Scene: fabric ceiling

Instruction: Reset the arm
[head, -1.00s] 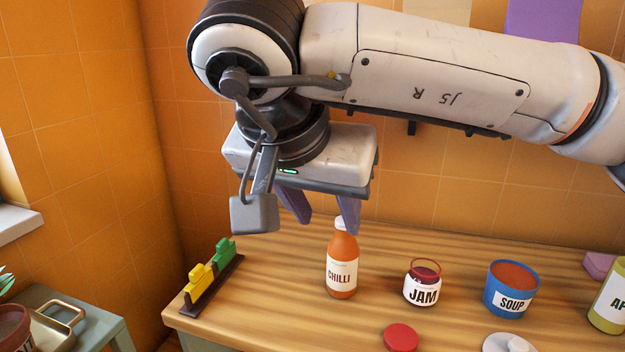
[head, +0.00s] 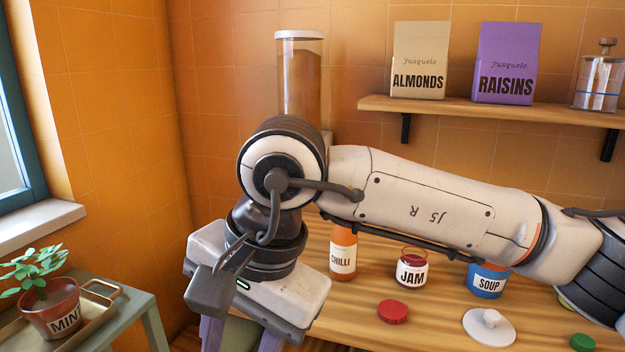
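My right arm, marked J5 R, comes in from the right and crosses the middle of the view. Its gripper (head: 241,338) hangs at the lower left, in front of the counter's left end. Its two purple fingers stand apart with nothing visible held between them; their tips are cut off by the bottom edge. My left gripper is not in view. The orange chilli bottle (head: 343,257) stands upright on the counter, right of the gripper and apart from it; its top is hidden behind my arm.
On the wooden counter (head: 440,325) are a jam jar (head: 411,272), a blue soup pot (head: 487,283), a red lid (head: 392,311) and a white lid (head: 489,326). A wall shelf (head: 470,112) holds almonds and raisins bags. A potted mint (head: 52,308) stands at left.

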